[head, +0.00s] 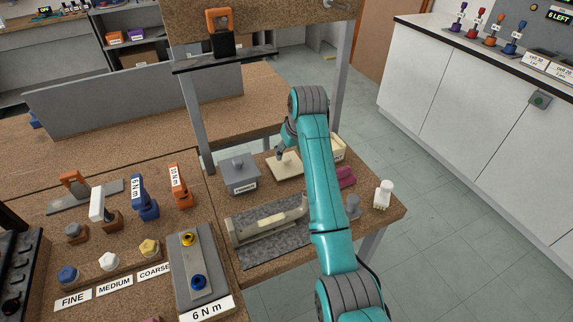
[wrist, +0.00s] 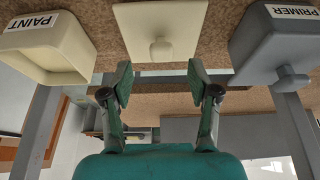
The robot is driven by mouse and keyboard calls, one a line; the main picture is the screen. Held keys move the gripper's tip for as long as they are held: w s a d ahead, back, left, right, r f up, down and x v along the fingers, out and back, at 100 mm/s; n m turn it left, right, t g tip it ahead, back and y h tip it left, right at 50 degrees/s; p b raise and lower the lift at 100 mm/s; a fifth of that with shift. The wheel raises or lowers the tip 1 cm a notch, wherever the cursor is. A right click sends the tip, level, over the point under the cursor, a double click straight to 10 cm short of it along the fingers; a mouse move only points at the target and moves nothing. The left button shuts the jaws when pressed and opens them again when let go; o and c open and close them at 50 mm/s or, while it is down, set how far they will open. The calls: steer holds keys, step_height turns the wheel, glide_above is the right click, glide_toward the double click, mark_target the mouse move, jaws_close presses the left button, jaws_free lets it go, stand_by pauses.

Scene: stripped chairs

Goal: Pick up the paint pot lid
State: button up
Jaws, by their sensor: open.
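The paint pot lid (head: 284,168) is a cream square plate with a round knob, lying on the wooden bench between two pots. In the wrist view the lid (wrist: 150,22) is at the top centre, its knob facing the camera. My gripper (wrist: 160,82) is open and empty, its two fingers spread either side of the knob's line but apart from it. The open cream paint pot (wrist: 48,48), labelled PAINT, stands beside the lid. In the head view the pot (head: 338,148) is partly hidden by my arm, and my fingertips show near the lid.
A grey lidded pot (head: 238,174) labelled PRIMER stands on the lid's other side. A chair part (head: 270,220) lies on a grey mat in front. A bench upright (head: 195,130) rises behind the primer pot.

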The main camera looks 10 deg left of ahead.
mark_target(286, 158)
steer(key=shift+x, duration=2.8)
steer(key=shift+w+a+r, duration=0.1)
steer(key=shift+a, duration=0.1)
jaws_close()
